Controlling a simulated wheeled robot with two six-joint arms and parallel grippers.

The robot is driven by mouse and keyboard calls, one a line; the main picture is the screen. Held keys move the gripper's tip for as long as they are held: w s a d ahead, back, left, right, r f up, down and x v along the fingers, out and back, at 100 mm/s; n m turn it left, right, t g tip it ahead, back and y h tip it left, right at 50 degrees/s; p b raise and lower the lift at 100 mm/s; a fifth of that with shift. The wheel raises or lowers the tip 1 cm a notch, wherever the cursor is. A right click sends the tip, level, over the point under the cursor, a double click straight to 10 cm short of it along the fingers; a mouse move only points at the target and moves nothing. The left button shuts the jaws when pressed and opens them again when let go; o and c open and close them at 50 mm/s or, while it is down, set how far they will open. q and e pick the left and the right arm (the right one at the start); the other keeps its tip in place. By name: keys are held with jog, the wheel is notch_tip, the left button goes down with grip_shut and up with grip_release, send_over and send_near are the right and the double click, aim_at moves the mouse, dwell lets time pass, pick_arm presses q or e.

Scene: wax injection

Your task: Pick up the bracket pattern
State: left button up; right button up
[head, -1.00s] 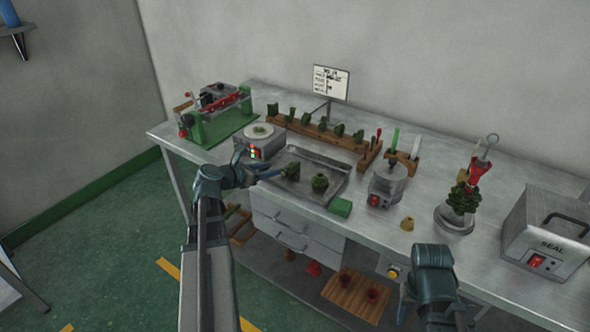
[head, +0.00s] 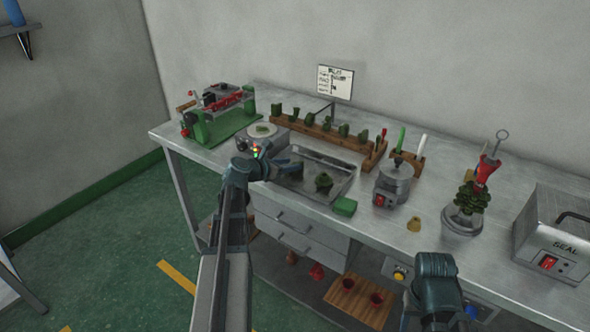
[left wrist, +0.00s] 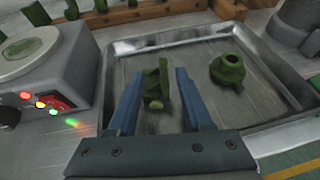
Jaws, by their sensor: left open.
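The bracket pattern (left wrist: 156,86) is a small dark green angular piece. In the left wrist view it is on the metal tray (left wrist: 124,47), between the two blue fingers of my left gripper (left wrist: 160,71). The fingers are apart, with a gap visible on each side of it; I cannot tell how high they are above the tray. In the head view my left gripper (head: 288,168) is over the left part of the tray and hides the bracket pattern. My right arm is at the lower right; its jaws cannot be made out.
A round green pattern (left wrist: 228,70) stands to the right in the tray. A grey device with a round plate (left wrist: 40,65) is close on the left. Behind is a wooden rack (head: 315,135) of green pieces. A green block (head: 345,206) is at the tray's front right corner.

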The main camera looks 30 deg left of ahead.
aim_at(300, 162)
pick_arm(q)
jog(key=b+x, duration=0.1)
jog(key=x, duration=0.4)
jog(key=shift+d+b, duration=0.2)
jog(key=shift+b, duration=0.2)
jog(key=shift+r, duration=0.1)
jog(key=shift+c, duration=0.4)
grip_shut()
